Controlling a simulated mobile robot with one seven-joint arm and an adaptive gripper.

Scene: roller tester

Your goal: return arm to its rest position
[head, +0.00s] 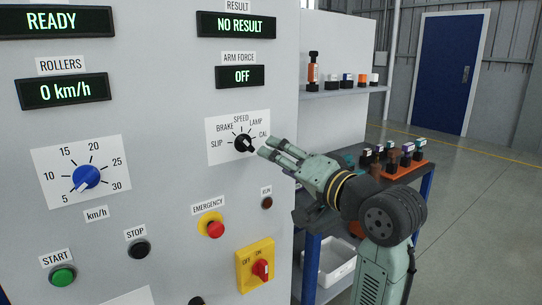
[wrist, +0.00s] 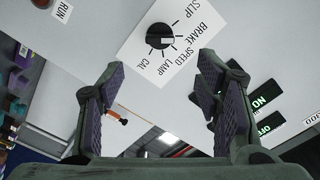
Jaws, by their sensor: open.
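My gripper (head: 270,147) is in front of the grey control panel, just right of the black mode selector knob (head: 243,144). Its two fingers are apart with nothing between them. In the wrist view the gripper (wrist: 161,62) is open, and the knob (wrist: 160,36) shows beyond the fingertips, apart from them. The knob sits on a white plate marked SLIP, BRAKE, SPEED, LAMP and CAL. Its exact setting is hard to read. My arm is extended from the lower right toward the panel.
The panel carries a blue speed dial (head: 86,177), a red emergency button (head: 215,229) and a yellow switch (head: 256,265). Open floor (head: 480,200) lies beyond, before a blue door (head: 447,72).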

